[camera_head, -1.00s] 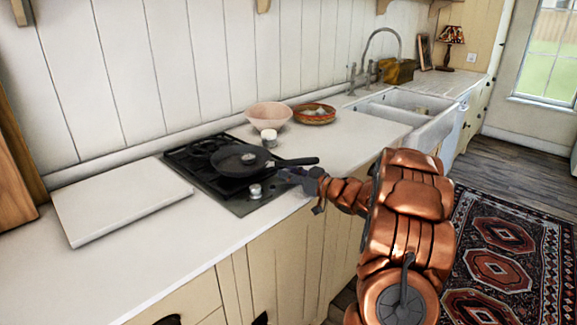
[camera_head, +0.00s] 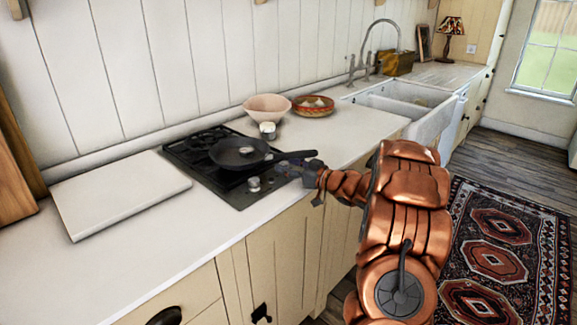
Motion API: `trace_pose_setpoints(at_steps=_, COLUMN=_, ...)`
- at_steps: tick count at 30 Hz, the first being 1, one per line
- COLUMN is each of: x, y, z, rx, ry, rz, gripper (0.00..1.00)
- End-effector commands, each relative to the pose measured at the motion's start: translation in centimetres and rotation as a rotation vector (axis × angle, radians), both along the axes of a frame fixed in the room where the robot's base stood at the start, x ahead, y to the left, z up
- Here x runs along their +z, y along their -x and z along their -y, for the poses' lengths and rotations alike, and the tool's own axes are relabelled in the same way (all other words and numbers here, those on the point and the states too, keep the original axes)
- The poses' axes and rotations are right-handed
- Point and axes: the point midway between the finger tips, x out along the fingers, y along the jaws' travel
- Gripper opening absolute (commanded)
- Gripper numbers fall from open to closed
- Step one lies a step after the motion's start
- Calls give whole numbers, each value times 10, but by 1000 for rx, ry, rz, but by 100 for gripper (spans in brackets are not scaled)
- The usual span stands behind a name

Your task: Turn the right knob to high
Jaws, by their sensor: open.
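The black stove top (camera_head: 232,193) is set into the white counter. One silver knob (camera_head: 254,184) stands at its front right part. Another small light spot beside my gripper may be a second knob, but the gripper and pan handle cover that area, so I cannot tell. My gripper (camera_head: 288,170) is open at the right edge of the stove, to the right of the visible knob and apart from it. Its fingers are small and dark here, and contact with anything cannot be made out. The setting of the knob is too small to read.
A black frying pan (camera_head: 238,153) sits on the stove, its handle reaching right, close above my gripper. A small white jar (camera_head: 267,130), a pink bowl (camera_head: 267,107) and a patterned basket (camera_head: 313,106) stand behind. A white board (camera_head: 120,192) lies left. The counter right of the stove is clear.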

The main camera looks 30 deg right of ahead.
Motion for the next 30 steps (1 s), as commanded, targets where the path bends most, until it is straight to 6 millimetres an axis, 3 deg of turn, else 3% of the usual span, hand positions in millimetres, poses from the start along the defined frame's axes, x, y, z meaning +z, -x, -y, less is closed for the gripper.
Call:
trace_pose_setpoints(at_steps=7, x=0, y=14, z=6, rx=-3, ry=1, rz=-2, gripper=58)
trace_pose_setpoints(at_steps=21, x=-1, y=80, z=31, rx=-5, ry=1, rz=-2, gripper=58)
trace_pose_setpoints(at_steps=30, x=0, y=108, z=40, rx=-2, ry=0, rz=0, gripper=58)
